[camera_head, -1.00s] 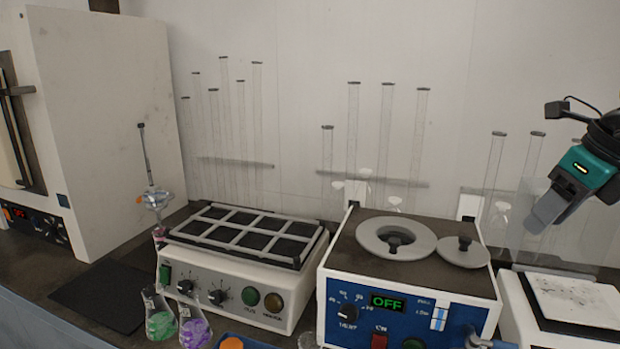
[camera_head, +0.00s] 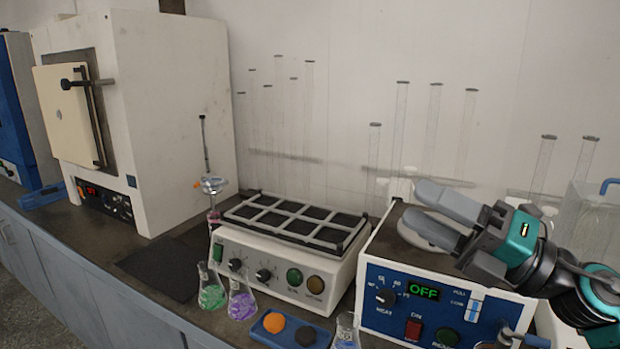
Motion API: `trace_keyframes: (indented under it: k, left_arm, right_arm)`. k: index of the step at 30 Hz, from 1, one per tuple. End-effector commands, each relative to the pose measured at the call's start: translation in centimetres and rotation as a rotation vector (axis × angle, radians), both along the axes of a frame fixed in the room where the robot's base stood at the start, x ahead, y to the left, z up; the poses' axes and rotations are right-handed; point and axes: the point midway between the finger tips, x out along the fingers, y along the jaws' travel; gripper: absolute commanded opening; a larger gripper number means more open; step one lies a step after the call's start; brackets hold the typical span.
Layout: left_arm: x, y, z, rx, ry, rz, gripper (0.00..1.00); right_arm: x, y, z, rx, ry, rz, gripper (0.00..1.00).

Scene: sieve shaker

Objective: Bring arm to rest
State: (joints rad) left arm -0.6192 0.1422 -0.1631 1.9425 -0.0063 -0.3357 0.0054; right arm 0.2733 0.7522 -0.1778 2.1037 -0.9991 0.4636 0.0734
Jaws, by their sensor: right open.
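My right gripper (camera_head: 452,232) comes in from the right edge in the head view, its teal and black arm behind it. Its two grey fingers are apart and empty, pointing left. It shows in front of the top of the blue-fronted water bath (camera_head: 380,270) and covers most of the round lid openings there. I cannot tell whether it touches the bath. The bath's display reads OFF. My left gripper is not in view.
A shaker with a gridded tray (camera_head: 290,262) stands left of the bath. Flasks with green (camera_head: 211,293) and purple (camera_head: 241,302) contents stand in front of it, beside a blue tray (camera_head: 262,331). A white oven (camera_head: 165,120) stands at left. A dark mat (camera_head: 165,268) lies clear.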

Motion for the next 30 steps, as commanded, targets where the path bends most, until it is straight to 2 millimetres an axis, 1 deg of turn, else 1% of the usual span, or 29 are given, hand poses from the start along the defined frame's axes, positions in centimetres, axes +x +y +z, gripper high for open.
trace_keyframes:
  k: [1,4,5,7,8,11,12,14,15,17,18,20,21,24,27,30]
  left_arm:
    - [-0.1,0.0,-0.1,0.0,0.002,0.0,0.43]
    - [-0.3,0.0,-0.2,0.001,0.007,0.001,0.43]
    - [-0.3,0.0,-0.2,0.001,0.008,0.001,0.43]
    - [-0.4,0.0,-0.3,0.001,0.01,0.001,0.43]
    - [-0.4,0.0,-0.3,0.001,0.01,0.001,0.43]
    - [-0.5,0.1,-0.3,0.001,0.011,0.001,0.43]
    - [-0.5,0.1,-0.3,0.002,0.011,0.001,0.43]
    - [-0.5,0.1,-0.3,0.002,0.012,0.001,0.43]
    - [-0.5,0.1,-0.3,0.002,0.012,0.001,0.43]
    - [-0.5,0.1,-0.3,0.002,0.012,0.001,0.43]
    - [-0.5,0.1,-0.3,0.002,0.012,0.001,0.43]
    - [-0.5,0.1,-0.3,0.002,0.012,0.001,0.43]
    - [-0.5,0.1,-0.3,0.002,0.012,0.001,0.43]
    - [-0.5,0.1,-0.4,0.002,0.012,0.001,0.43]
    - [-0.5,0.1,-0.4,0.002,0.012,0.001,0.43]
    - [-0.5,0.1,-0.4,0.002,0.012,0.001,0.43]
  right_arm:
    - [0.2,-0.4,-0.1,0.126,0.052,-0.041,0.51]
    - [0.9,-2.1,-0.7,0.368,0.172,-0.148,0.51]
    - [1.2,-2.7,-1.1,0.437,0.213,-0.186,0.51]
    - [1.7,-4.4,-2.8,0.588,0.32,-0.278,0.51]
    - [1.8,-5.1,-3.7,0.65,0.37,-0.32,0.51]
    - [1.8,-7.4,-7.7,0.838,0.554,-0.472,0.51]
    - [1.6,-8.2,-9.6,0.905,0.635,-0.536,0.51]
    - [0.8,-9.1,-12.8,0.996,0.762,-0.635,0.51]
    - [0.1,-9.6,-15.1,1.049,0.851,-0.703,0.51]
    - [-1.5,-10.1,-18.5,1.118,0.989,-0.807,0.51]
    - [-2.8,-10.2,-20.8,1.156,1.083,-0.877,0.51]
    - [-4.9,-10.1,-23.9,1.197,1.219,-0.974,0.51]
    - [-6.3,-9.9,-25.6,1.216,1.301,-1.03,0.51]
    - [-9.7,-9.2,-28.9,1.24,1.479,-1.148,0.51]
    - [-12.8,-8.4,-31.2,1.243,1.625,-1.241,0.51]
    - [-15.7,-7.4,-32.8,1.234,1.758,-1.318,0.51]
